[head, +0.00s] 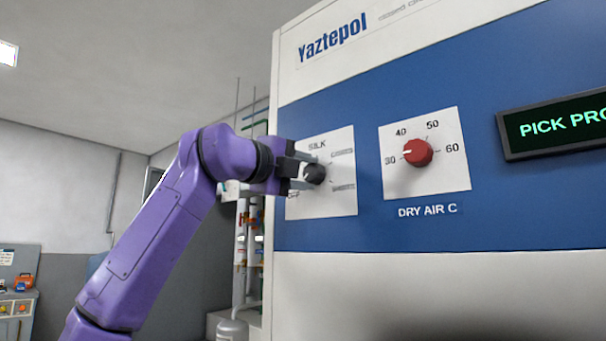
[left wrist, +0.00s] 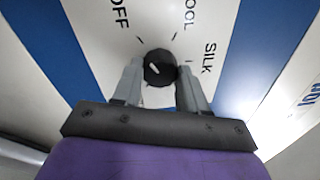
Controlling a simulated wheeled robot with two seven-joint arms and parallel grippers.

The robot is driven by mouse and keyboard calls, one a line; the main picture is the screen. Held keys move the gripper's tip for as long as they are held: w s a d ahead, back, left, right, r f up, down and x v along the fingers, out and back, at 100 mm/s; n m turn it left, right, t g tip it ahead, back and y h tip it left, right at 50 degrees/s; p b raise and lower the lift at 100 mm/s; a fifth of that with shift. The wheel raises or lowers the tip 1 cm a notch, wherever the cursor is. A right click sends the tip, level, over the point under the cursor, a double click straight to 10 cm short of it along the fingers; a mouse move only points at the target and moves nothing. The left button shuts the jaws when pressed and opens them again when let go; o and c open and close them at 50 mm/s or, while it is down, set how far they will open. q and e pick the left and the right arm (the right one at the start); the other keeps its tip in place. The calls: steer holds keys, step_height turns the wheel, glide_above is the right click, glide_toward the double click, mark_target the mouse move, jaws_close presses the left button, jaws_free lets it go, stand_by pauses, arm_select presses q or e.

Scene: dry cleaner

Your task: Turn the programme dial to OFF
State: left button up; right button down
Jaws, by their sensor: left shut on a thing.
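The programme dial (head: 315,174) is a small black knob on a white plate (head: 343,203) on the machine's blue front. In the left wrist view the knob (left wrist: 159,67) has a short white pointer mark, slanted on its face; I cannot tell surely which label it points to. OFF (left wrist: 120,13) is printed at upper left there, SILK (left wrist: 208,58) at right, and a partly cut-off label ending in OOL between them. My left gripper (head: 303,171) is shut on the dial, one finger on either side, also in the left wrist view (left wrist: 160,84). My right gripper is out of view.
A red DRY AIR C dial (head: 418,152) on its own white plate is right of the programme dial. A dark display (head: 555,125) with green text sticks out further right. Pipes (head: 241,245) stand behind the machine's left edge.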

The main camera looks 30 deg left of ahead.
arm_select(q)
steer(key=o, duration=1.1)
steer(key=shift+w+d, duration=0.1)
steer(key=shift+w, duration=0.05)
steer(key=shift+c, duration=0.2)
steer(key=s+a+b, duration=0.1)
steer(key=s+b, duration=0.2)
steer(key=s, duration=0.7)
steer(key=shift+s+a+f, duration=0.15)
steer(key=shift+s+f, duration=0.1)
steer(key=shift+f, duration=0.2)
